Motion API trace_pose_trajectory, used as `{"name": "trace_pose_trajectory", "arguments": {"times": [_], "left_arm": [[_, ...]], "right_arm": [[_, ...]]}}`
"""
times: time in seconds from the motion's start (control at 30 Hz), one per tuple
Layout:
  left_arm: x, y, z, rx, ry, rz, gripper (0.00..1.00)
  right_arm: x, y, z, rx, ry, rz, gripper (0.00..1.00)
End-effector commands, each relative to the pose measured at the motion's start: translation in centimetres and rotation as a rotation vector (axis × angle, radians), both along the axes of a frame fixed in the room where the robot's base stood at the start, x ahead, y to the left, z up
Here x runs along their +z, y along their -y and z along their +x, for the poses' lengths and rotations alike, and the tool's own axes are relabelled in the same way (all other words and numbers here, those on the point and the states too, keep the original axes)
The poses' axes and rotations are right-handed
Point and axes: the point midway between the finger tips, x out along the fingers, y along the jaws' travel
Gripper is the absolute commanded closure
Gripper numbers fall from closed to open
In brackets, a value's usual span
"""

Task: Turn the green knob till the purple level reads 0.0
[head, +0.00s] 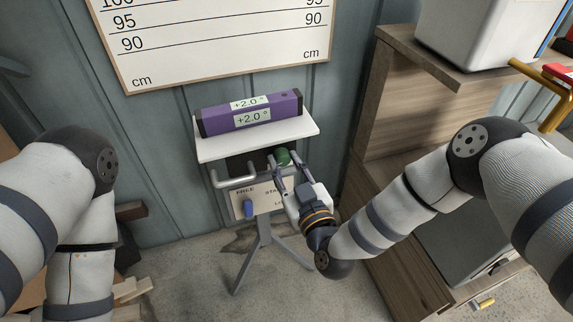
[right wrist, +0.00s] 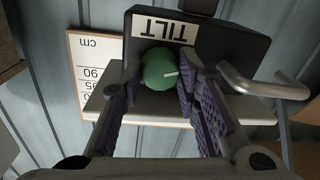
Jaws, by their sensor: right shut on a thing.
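The purple level (head: 249,115) lies on a white shelf (head: 222,147) on a tripod stand, and its displays read +2.0°. The green knob (head: 283,157) is below the shelf's front edge, at the right. In the right wrist view the green knob (right wrist: 159,69) has a white mark and sits beside a TILT label (right wrist: 161,28). My right gripper (head: 277,164) is shut on the knob, with one finger on each side; it also shows in the right wrist view (right wrist: 158,80). My left arm is at the left of the head view, with its gripper out of view.
A grey handle (head: 233,181) sticks out left of the knob. A label plate with a blue lever (head: 248,208) is below. A wooden cabinet (head: 385,150) stands close on the right. A white scale board (head: 210,38) hangs behind.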

Motion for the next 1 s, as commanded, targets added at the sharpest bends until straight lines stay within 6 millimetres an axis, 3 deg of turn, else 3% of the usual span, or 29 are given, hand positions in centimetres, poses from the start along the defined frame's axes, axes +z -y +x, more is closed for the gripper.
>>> {"name": "trace_pose_trajectory", "arguments": {"times": [0.37,1.0], "left_arm": [[-0.2,0.0,-0.2,0.0,-0.007,0.0,1.0],[-1.3,0.0,-1.2,-0.001,-0.038,0.0,1.0]], "right_arm": [[-0.2,0.0,0.0,0.0,-0.054,0.158,0.98],[-0.5,-0.1,-0.1,-0.002,-0.243,0.732,0.98]]}}
